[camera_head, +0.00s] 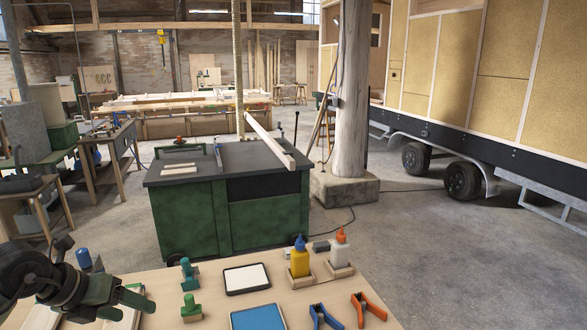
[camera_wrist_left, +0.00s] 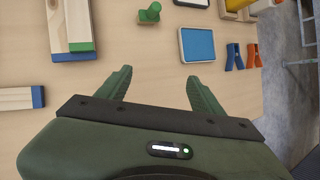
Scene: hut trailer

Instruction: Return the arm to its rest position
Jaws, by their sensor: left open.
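My left gripper (camera_head: 146,296) is at the lower left of the head view, over the left part of a light wooden tabletop (camera_head: 375,318). In the left wrist view its two green fingers (camera_wrist_left: 158,80) are spread apart with only bare tabletop showing between them. It is open and empty. Part of my left arm runs out of the picture at the left edge. My right gripper is in neither view.
Near the gripper are wooden pieces with coloured ends (camera_wrist_left: 70,25), a green stamp (camera_head: 191,309) and a teal one (camera_head: 188,273). A green workbench (camera_head: 265,222) stands behind.

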